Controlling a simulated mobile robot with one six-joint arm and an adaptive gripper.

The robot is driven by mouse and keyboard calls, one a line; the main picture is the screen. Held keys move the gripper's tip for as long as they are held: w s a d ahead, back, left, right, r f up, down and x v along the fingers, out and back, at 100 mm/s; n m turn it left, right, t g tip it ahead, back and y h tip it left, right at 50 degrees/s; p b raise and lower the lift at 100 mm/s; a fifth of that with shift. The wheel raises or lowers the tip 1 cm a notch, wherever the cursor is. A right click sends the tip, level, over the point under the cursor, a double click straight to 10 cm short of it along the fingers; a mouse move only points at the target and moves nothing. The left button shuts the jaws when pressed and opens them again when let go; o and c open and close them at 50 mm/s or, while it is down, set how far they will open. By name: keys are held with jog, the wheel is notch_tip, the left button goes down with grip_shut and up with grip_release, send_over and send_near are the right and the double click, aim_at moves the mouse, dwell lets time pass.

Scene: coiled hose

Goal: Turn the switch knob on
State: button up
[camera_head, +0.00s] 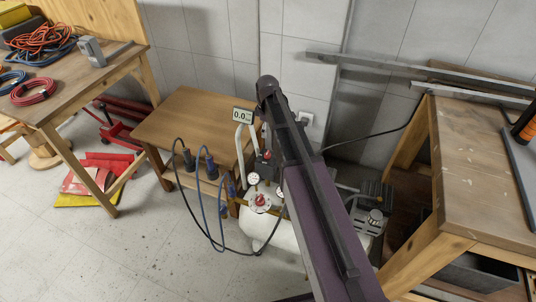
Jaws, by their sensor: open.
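A red knob (261,199) sits on a round white dial plate at the front of the white compressor tank (255,228). Another small red part (266,155) stands higher up, close to my arm's left edge. I cannot tell for sure which of these is the switch knob. My dark and purple arm rises from the bottom right across the compressor and hides part of it. I cannot make out my gripper; its fingers do not show.
Blue and black hoses (213,228) loop in front of the low wooden table (190,125). A workbench (485,170) stands right. Floor at left front is clear.

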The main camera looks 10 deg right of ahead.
aim_at(268, 152)
jog(key=shift+f+b, duration=6.4)
jog(key=shift+f, duration=0.15)
grip_shut()
